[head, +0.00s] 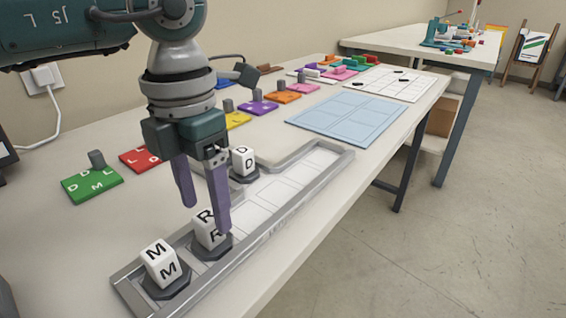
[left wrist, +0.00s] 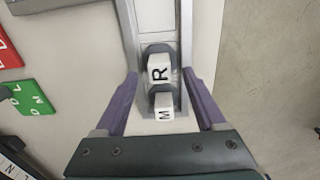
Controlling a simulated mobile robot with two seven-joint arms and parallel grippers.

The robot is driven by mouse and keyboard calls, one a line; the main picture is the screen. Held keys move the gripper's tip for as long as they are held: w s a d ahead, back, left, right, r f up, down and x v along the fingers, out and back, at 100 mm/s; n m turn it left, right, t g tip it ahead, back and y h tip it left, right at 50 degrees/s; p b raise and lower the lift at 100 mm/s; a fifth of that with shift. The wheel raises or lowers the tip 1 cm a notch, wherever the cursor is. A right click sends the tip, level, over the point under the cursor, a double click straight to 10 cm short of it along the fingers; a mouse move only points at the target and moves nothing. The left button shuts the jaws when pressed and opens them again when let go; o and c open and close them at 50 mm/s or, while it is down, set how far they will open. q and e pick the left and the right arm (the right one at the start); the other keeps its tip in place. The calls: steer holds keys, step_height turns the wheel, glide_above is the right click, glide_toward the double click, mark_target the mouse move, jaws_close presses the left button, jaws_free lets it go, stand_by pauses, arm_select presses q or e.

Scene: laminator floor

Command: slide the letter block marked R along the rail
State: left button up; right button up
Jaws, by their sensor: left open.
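The white letter block marked R (head: 205,228) stands on a dark base in the grey rail (head: 272,222), partly hidden by a finger in the head view. In the left wrist view the R block (left wrist: 159,70) lies ahead, between the lines of the two fingers. The block marked M (head: 162,264) stands at the rail's near end; it also shows in the left wrist view (left wrist: 164,107). The block marked D (head: 243,162) stands in a side branch of the rail. My left gripper (head: 204,215) is open, its purple fingers pointing down at the R block. My right gripper is out of view.
Green (head: 91,184) and red (head: 140,158) lettered plates lie left of the rail, with more coloured plates behind. A pale blue gridded mat (head: 347,118) lies beyond the rail's far end. The rail's far stretch is clear.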

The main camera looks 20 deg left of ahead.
mark_target(207, 216)
arm_select(q)
step_height(207, 216, up, 7)
steer(key=shift+f, duration=0.1)
steer(key=shift+p, duration=0.3)
stand_by(1.0)
